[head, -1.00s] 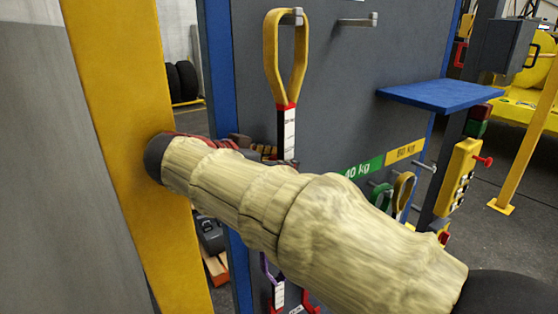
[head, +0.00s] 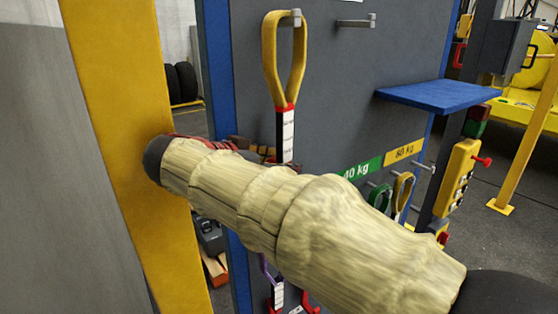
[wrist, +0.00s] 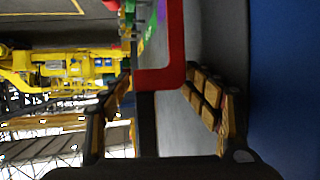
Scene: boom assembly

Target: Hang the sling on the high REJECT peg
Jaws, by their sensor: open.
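A sling (head: 270,55) with a yellow loop, red band and white label hangs on the left high peg (head: 294,18) of the grey board. A second high peg (head: 357,21) to its right is bare. I cannot read which peg is marked REJECT. My gripper (wrist: 160,100) is open in the wrist view, its fingers on either side of a dark strap with a red part (wrist: 158,78), apparently the sling's lower end. In the head view my arm hides most of the gripper and the sling's lower end.
A yellow post (head: 120,120) stands close to the left of my arm. A blue shelf (head: 445,94) juts out at the right of the board. Below it are the 40 kg (head: 360,169) and 80 kg (head: 404,152) labels, with smaller slings on pegs (head: 402,190).

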